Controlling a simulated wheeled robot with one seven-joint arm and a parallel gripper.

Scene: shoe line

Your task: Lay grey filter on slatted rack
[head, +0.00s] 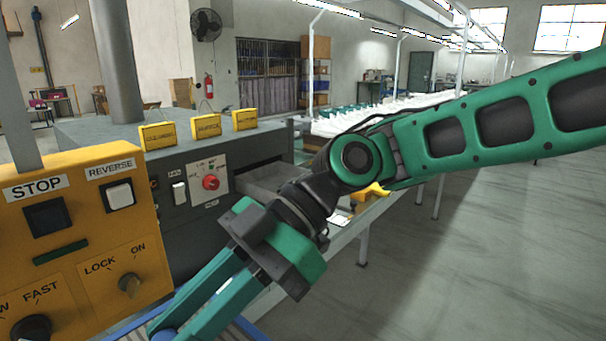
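My gripper (172,327) is at the lower left, pointing down and to the left, with its two teal fingers running to the bottom edge. The finger ends are partly cut off, so I cannot tell whether they are open or shut, or whether they hold anything. Blue-edged parts (246,328) show at the bottom edge beside and under the fingers; I cannot tell whether they belong to the slatted rack. No grey filter can be made out.
A yellow control box (85,235) with switches and knobs stands close at the left. Behind it is a grey machine (192,228) with a red button and yellow signs on top. A long line of white items (380,115) runs back. The floor (470,260) at right is clear.

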